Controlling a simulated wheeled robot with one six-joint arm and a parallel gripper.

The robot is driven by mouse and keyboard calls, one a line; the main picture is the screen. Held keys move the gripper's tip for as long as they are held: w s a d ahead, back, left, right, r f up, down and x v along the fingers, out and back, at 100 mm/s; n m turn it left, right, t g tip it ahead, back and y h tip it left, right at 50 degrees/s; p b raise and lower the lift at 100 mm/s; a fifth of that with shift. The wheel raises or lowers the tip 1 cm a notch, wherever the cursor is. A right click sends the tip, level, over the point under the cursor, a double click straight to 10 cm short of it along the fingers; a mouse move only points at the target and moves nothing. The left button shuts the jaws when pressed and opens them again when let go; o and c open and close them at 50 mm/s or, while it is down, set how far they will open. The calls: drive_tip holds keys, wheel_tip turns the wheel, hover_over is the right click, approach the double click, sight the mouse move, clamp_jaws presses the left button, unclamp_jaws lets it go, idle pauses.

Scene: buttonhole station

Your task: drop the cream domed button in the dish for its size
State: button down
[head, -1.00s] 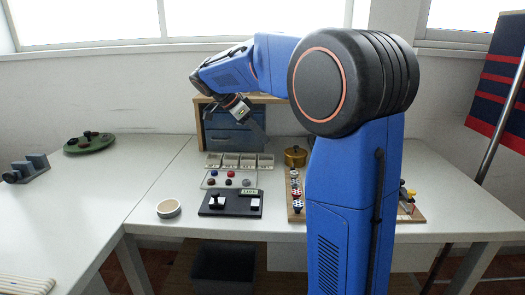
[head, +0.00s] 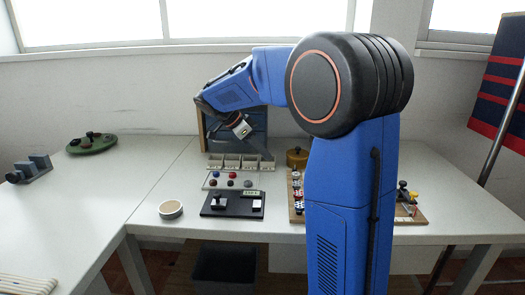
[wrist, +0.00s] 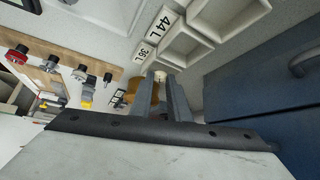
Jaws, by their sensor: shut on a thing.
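My gripper (wrist: 160,92) is shut on the cream domed button (wrist: 159,76), which shows as a small pale piece between the fingertips in the wrist view. In the head view my gripper (head: 266,157) points down at the right end of a row of pale square dishes (head: 232,168); the button cannot be made out there. The wrist view shows two dishes with labels, one reading 44 L (wrist: 168,22) and one reading 36 L (wrist: 143,53). The fingertips are beside the 36 L label, and the fingers hide part of the nearer dish (wrist: 183,47).
A blue drawer cabinet (head: 250,124) stands behind the dishes. In front lie a clear tray of buttons (head: 231,180) and a black fixture (head: 231,204). A brass pot (head: 297,157) and a wooden board with knobs (head: 297,213) are at the right. The table's left part is mostly clear.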

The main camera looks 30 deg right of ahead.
drive_tip(key=shift+f, duration=0.4)
drive_tip(key=c, duration=1.7)
unclamp_jaws()
drive_tip(key=shift+r, duration=0.3)
drive_tip(key=v, duration=1.2)
drive_tip(key=shift+r, duration=0.4)
